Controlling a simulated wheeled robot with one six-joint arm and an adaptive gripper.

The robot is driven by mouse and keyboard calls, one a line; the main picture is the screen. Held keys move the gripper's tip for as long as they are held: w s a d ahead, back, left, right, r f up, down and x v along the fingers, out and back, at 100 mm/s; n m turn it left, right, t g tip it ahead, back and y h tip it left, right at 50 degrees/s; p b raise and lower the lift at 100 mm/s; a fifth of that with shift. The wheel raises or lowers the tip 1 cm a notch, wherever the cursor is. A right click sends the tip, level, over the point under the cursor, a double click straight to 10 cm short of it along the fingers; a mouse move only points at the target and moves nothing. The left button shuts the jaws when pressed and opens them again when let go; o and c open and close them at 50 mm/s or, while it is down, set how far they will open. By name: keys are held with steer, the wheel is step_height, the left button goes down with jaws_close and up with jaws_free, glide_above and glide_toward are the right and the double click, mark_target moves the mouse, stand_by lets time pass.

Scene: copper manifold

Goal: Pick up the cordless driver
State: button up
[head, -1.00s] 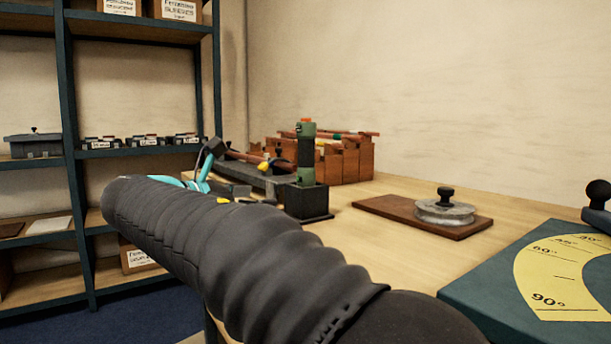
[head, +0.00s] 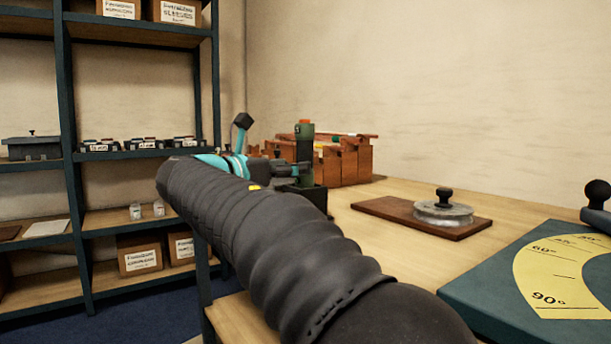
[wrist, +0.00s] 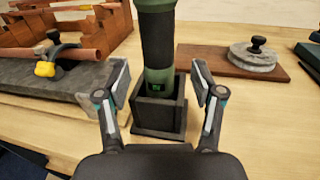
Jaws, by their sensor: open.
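The cordless driver (head: 305,142) is a green and black upright cylinder with an orange top in the head view. It stands in a dark square holder (head: 318,198) on the bench. In the wrist view the driver (wrist: 157,45) rises from the holder (wrist: 160,113), and its top is cut off by the frame edge. My gripper (wrist: 160,82) is open, with one finger on each side of the driver and holder. The fingers look apart from the driver. In the head view my arm hides part of the holder and most of my gripper.
A wooden rack (head: 350,160) with copper pipes stands behind the driver. A grey block with a yellow-handled clamp (wrist: 48,65) lies to the left. A brown board (head: 385,213) with a grey disc (head: 445,212) is at right, near a dark angle plate (head: 540,280). Bench between is clear.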

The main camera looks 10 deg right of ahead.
steer(key=x, duration=0.5)
steer(key=shift+w, duration=0.1)
jaws_close()
step_height(320, 180, up, 11)
steer(key=p, duration=0.4)
steer(key=shift+f, duration=0.1)
steer(key=shift+r+p, duration=1.9)
steer(key=shift+p, duration=0.05)
steer(key=shift+r, duration=2.2)
